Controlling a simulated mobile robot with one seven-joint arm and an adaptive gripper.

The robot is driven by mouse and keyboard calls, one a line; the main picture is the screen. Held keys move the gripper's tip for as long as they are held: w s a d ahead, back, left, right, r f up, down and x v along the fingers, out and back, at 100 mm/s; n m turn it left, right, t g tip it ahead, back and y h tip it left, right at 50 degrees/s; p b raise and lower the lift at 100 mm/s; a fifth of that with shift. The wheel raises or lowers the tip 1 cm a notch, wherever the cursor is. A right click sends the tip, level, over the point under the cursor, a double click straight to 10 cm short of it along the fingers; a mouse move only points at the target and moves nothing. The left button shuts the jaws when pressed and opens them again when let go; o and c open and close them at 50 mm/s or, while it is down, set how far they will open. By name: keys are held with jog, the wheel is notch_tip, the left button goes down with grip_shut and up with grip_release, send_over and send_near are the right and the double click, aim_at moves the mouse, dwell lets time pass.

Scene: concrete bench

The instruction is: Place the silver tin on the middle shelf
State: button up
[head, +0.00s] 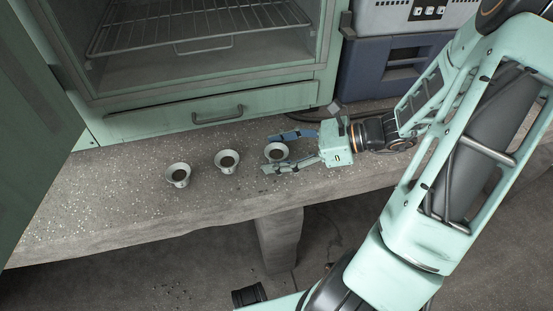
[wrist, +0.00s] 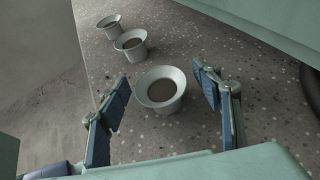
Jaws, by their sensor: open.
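Three similar silver-grey flared tins with dark insides stand upright in a row on the bench. The right-hand tin (head: 276,152) is between the fingers of my open gripper (head: 268,154). In the wrist view this tin (wrist: 161,90) sits between the two blue-padded fingers (wrist: 159,76), with a visible gap on each side. The middle tin (head: 227,161) and left tin (head: 178,174) stand apart to the left; both also show in the wrist view, the middle one (wrist: 131,44) and the far one (wrist: 109,25). A wire shelf (head: 190,28) spans the open green cabinet; higher shelves are out of view.
The cabinet (head: 215,105) stands at the back of the concrete bench (head: 110,205), with a handled drawer front (head: 218,115) below its opening. Its open door (head: 30,120) fills the left side. A blue case (head: 390,68) stands right of the cabinet. The bench's front edge drops away.

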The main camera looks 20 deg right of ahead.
jog(key=c, duration=1.3)
jog(key=shift+c, duration=0.2)
jog(key=shift+r, duration=0.1)
jog(key=shift+r+p, duration=0.45)
jog(key=shift+r, duration=0.1)
notch_tip(320, 180, up, 2)
jog(key=shift+r+p, duration=0.15)
jog(key=shift+p, duration=0.55)
jog(key=s+d+r+p, duration=0.2)
jog(key=s+r+p, duration=0.1)
jog(key=s+r, duration=0.3)
jog(key=s+d+r+p, duration=0.2)
jog(key=s+d+r, duration=0.15)
jog(key=s, duration=0.35)
notch_tip(320, 180, up, 10)
jog(key=f+m+t+p, duration=0.1)
jog(key=t+p, duration=0.1)
jog(key=p, duration=1.1)
send_over(277, 154)
jog(key=s+d, duration=0.2)
jog(key=d, duration=0.2)
jog(key=w+a+r+m+h+p, duration=0.1)
jog(key=w+a+r+p, duration=0.2)
jog(key=w+r+p, duration=0.4)
jog(key=w+p, duration=0.4)
jog(key=p, duration=0.1)
jog(key=shift+a+r+m+t+h, duration=0.25)
jog(key=shift+r+m+t+h, duration=0.05)
jog(key=shift+m, duration=0.1)
